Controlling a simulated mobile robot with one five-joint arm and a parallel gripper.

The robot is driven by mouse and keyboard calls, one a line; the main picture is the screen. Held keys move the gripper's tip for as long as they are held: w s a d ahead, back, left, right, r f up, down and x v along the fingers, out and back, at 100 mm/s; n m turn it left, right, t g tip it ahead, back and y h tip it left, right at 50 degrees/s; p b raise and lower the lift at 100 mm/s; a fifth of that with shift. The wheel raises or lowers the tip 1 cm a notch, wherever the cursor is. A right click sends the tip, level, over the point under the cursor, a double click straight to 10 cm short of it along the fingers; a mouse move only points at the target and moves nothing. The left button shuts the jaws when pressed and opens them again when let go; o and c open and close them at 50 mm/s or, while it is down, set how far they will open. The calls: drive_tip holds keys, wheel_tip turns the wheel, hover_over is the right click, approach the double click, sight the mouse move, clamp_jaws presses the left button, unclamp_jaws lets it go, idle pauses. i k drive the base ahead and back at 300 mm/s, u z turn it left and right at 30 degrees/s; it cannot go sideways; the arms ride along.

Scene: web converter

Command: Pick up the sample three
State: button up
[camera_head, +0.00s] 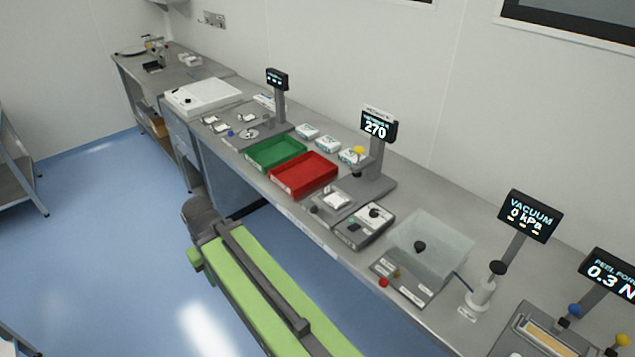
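No label that reads "sample three" can be made out, so I cannot tell which item it is. Small white pieces on dark pads lie on the bench at the left of the middle, such as a near-left piece (221,127) and a piece farther right (247,117). Another white piece (335,200) lies on a small grey plate right of the red tray. Small white boxes with labels too small to read stand along the back, one of them (307,131) behind the green tray. My green arm reaches in from the bottom, in front of the bench. My gripper's fingers are not visible.
The green tray (258,162) and red tray (290,187) are side by side and look empty. Display posts stand behind, one reading 270 (377,127). A clear box (428,262) and a vacuum display (528,215) are at the right. Blue floor (110,240) is open at left.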

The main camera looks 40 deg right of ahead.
sight(331, 197)
drive_tip(key=i, duration=0.95)
drive_tip(key=u, duration=0.05)
